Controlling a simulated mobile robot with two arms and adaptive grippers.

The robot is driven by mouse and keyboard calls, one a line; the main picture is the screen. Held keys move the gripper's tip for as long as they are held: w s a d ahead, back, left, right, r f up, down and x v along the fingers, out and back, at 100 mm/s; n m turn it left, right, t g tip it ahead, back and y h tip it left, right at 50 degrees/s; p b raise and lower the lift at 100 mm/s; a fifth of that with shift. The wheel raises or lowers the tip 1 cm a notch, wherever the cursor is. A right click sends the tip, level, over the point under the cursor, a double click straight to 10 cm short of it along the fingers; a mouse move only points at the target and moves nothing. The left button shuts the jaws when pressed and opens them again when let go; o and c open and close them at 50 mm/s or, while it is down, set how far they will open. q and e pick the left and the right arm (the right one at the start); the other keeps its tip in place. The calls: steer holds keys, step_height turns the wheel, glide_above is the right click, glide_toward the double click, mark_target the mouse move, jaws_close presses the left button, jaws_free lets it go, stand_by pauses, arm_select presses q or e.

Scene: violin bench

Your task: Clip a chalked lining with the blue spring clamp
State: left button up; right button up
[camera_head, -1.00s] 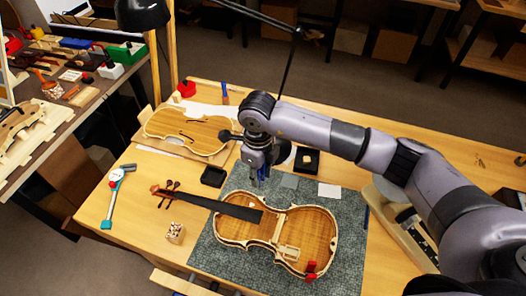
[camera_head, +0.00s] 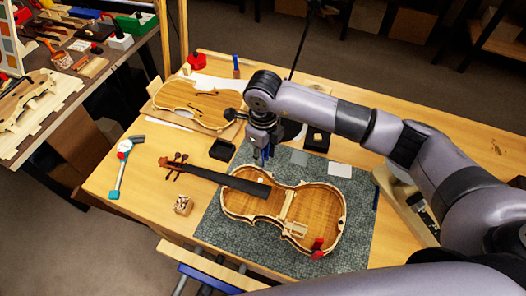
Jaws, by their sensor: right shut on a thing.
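The open violin body (camera_head: 265,212) lies on a grey-green mat (camera_head: 228,240), its dark fingerboard (camera_head: 245,184) pointing left. Pale linings (camera_head: 341,222) follow the inside of its ribs. I cannot make out which lining is chalked. A red clamp (camera_head: 318,245) sits on the rim at the lower right. My right gripper (camera_head: 264,152) points down above the mat, just behind the violin's upper edge. It is shut on the blue spring clamp (camera_head: 270,154), which is mostly hidden by the fingers and shows only as a little blue. My left gripper is out of view.
A violin plate (camera_head: 195,103) lies at the back left beside a black tray (camera_head: 222,149). A small wooden block holder (camera_head: 183,204) and a teal-ended tool (camera_head: 120,170) lie left of the mat. Flat cards (camera_head: 339,170) lie behind the violin. My arm link crosses the bottom edge.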

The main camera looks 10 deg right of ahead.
mark_target(263, 171)
steer(key=shift+f+b, duration=1.4)
steer(key=shift+f, duration=0.5)
steer(key=shift+b, duration=0.65)
steer(key=shift+f+b, duration=2)
steer(key=shift+f, duration=0.1)
steer(key=o, duration=1.1)
steer(key=shift+r, duration=0.1)
step_height(263, 171, up, 12)
steer(key=shift+f, duration=0.1)
